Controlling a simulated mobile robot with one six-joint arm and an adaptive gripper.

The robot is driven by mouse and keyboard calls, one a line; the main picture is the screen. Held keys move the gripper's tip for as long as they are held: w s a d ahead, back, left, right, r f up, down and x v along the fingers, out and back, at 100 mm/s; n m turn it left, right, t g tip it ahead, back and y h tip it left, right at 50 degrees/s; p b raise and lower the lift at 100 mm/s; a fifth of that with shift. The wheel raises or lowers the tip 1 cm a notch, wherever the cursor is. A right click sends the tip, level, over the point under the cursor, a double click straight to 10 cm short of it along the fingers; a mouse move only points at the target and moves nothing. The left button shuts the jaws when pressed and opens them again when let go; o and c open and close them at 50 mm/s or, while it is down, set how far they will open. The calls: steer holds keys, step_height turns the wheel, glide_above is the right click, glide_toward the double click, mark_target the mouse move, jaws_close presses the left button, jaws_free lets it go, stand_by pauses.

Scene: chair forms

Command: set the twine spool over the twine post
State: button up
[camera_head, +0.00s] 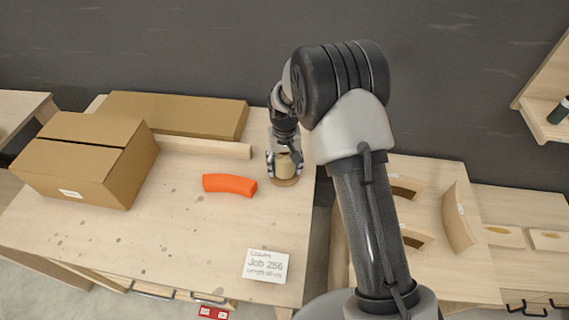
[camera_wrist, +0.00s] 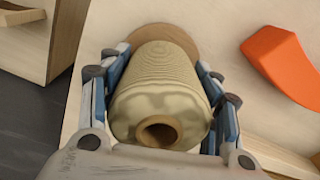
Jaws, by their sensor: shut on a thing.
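The twine spool (camera_wrist: 160,85) is a pale tan wound roll with a brown core whose open end faces the wrist camera. My gripper (camera_wrist: 163,66) is shut on it, with a finger along each side. In the head view the spool (camera_head: 286,168) hangs upright below my gripper (camera_head: 285,160), near the table's right edge. A round brown wooden base (camera_head: 285,182) lies directly beneath it, and its rim also shows beyond the spool in the wrist view (camera_wrist: 165,30). The twine post itself is hidden by the spool. I cannot tell whether the spool touches the base.
An orange curved piece (camera_head: 230,185) lies left of the spool. A cardboard box (camera_head: 85,160), a flat carton (camera_head: 175,115) and a wooden strip (camera_head: 203,147) are further left and back. A job card (camera_head: 266,265) lies near the front. Curved wooden forms (camera_head: 458,218) stand on the right bench.

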steer(key=shift+f, duration=0.2)
steer(key=o, duration=1.2)
steer(key=s+d+r+t, duration=0.1)
steer(key=s+d+r, duration=0.15)
steer(key=r, duration=0.85)
steer(key=s+d+r, duration=0.1)
steer(key=s+r, duration=0.2)
steer(key=r, duration=0.8)
steer(key=s+d+r+t, duration=0.1)
steer(key=s+d+r, duration=0.3)
steer(key=s, duration=0.5)
steer(key=s+d+r+t, duration=0.1)
steer(key=s+d+r, duration=0.1)
steer(key=s+r, duration=0.45)
steer(key=shift+m+t, duration=0.4)
steer(key=shift+t, duration=0.4)
steer(key=s+f, duration=0.1)
steer(key=s, duration=0.2)
steer(key=s+d+f, duration=0.1)
steer(key=s, duration=0.3)
steer(key=s+d+f, duration=0.1)
steer(key=s, duration=0.2)
steer(key=shift+s+f, duration=0.15)
steer(key=shift+s, duration=0.25)
